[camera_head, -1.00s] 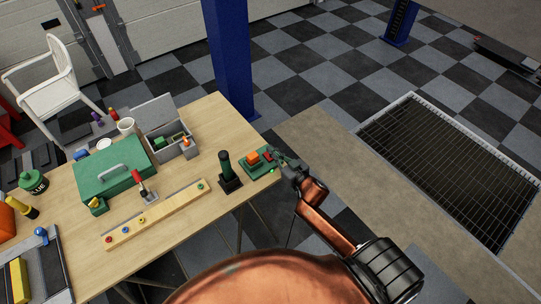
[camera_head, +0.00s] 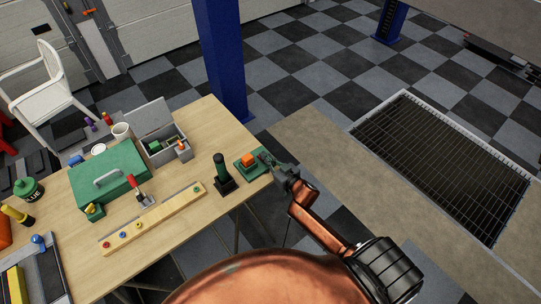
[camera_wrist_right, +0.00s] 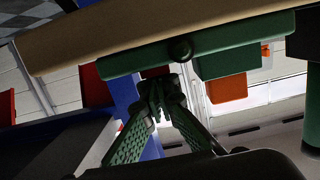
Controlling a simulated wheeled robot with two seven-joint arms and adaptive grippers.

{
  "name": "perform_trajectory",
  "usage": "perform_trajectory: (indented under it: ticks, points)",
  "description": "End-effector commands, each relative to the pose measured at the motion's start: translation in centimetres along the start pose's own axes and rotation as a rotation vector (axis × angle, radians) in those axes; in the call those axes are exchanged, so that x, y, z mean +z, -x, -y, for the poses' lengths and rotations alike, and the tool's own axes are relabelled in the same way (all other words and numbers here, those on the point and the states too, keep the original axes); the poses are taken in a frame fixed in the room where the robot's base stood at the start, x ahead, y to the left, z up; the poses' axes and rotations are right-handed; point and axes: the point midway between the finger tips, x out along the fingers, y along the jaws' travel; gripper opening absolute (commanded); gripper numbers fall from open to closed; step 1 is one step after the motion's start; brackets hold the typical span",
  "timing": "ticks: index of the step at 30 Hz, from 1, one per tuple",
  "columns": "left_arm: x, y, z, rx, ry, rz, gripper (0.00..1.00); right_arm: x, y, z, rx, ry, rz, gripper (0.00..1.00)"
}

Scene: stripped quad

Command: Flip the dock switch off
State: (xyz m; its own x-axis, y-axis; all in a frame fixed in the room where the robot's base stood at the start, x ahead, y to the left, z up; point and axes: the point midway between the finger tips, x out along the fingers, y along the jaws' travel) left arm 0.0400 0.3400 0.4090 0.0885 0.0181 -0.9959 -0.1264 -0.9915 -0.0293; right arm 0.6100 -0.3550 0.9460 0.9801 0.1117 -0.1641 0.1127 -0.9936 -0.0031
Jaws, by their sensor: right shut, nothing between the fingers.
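The dock is a green base (camera_head: 241,168) at the table's right end, with an orange block (camera_head: 248,159) on it. The wrist view shows the green base (camera_wrist_right: 130,62) upside down, with the orange block (camera_wrist_right: 226,88) and a dark round knob (camera_wrist_right: 180,49). My right gripper (camera_head: 266,158) is shut and empty at the dock's right side, covering part of it. In the wrist view its fingertips (camera_wrist_right: 160,92) are in front of a small red part (camera_wrist_right: 155,72), mostly hidden. I cannot tell whether they touch it or how the switch is set. My left gripper is not in view.
A green case (camera_head: 110,176), a grey open box (camera_head: 163,142) and a wooden strip with pegs (camera_head: 150,218) lie further left. A blue post (camera_head: 220,60) rises behind the table.

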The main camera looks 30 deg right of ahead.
Motion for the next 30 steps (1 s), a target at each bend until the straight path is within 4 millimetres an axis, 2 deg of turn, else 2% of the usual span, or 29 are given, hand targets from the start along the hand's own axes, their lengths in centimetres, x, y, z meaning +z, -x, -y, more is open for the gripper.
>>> perform_trajectory:
  ticks: [3,10,20,21,24,30]
  points:
    - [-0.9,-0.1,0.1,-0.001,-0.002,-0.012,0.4,0.1,0.0,0.0,0.0,0.0,-0.002,0.0]
    - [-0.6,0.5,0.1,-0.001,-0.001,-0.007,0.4,-0.7,0.1,0.0,0.0,0.0,-0.003,0.0]
    - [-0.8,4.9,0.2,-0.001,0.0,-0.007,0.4,-4.9,0.3,0.2,-0.003,0.0,-0.003,0.0]
    - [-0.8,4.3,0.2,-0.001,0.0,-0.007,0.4,-4.3,1.5,0.1,-0.002,0.001,0.0,0.0]
    - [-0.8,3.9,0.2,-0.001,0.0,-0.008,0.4,-4.5,3.9,0.1,-0.002,0.0,0.0,0.0]
    - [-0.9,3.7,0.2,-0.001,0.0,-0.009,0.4,-5.4,7.7,0.1,-0.002,0.001,-0.001,0.0]
